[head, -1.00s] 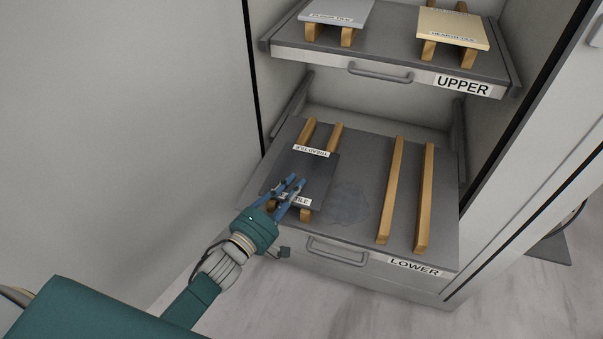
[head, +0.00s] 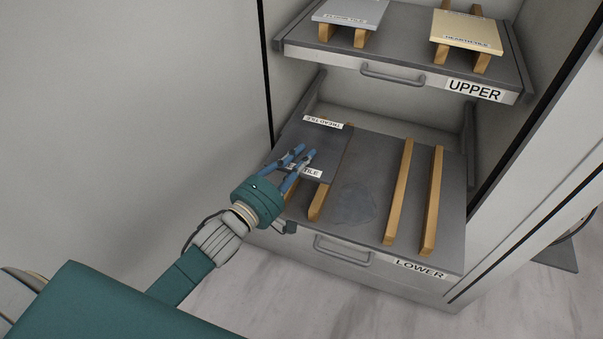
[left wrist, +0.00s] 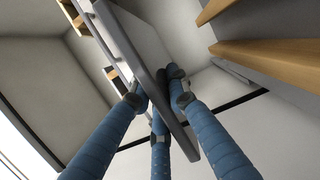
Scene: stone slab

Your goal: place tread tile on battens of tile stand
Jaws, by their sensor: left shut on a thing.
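The dark tread tile (head: 325,145), with white labels at its front and back edges, is over the left pair of battens (head: 318,203) on the lower drawer. A right pair of battens (head: 400,190) stands bare. My right gripper is not in view.
The lower drawer (head: 375,165) is pulled out, with a darker patch (head: 353,203) between the batten pairs. The upper drawer (head: 400,55) above holds a grey tile (head: 350,12) and a cream tile (head: 467,30) on battens. Cabinet walls stand at both sides.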

